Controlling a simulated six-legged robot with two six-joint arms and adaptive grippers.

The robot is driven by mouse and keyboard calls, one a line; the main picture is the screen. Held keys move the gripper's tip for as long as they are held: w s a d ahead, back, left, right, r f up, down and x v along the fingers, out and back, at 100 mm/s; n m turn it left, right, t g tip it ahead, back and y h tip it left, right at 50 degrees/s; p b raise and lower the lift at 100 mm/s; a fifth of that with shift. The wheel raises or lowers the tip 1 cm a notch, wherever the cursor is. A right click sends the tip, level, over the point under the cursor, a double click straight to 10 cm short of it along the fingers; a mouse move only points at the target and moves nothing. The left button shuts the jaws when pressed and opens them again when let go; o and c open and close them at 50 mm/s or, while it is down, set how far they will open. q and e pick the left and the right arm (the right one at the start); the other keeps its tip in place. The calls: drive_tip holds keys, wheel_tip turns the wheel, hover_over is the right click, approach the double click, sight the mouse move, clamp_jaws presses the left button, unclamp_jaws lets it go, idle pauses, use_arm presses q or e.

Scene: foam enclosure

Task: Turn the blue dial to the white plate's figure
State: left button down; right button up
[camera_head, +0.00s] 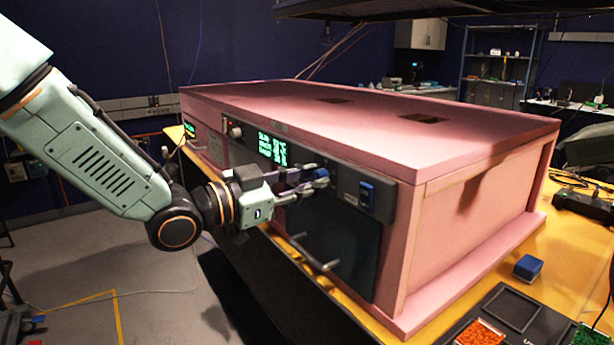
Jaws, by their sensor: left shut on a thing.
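The blue dial (320,173) is on the dark front panel of the pink foam enclosure (440,125), right of a lit green display (272,148). My left gripper (312,180) reaches in from the left and is shut on the blue dial, its fingers partly covering it. The dial's pointer and scale are too small to read. A small pale label (350,199) sits on the panel right of the dial; I cannot tell whether it is the white plate, and no figure is legible. My right gripper is not in view.
A blue rocker switch (366,195) is close right of the dial. A grey handle (315,254) sticks out from the dark door below. On the yellow table (570,255), a blue block (528,267) and a black tray (545,338) with orange and green contents lie at right.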

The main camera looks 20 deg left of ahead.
sight(315, 177)
use_arm(q)
drive_tip(key=c, duration=1.1)
unclamp_jaws()
drive_tip(key=shift+v, duration=3.7)
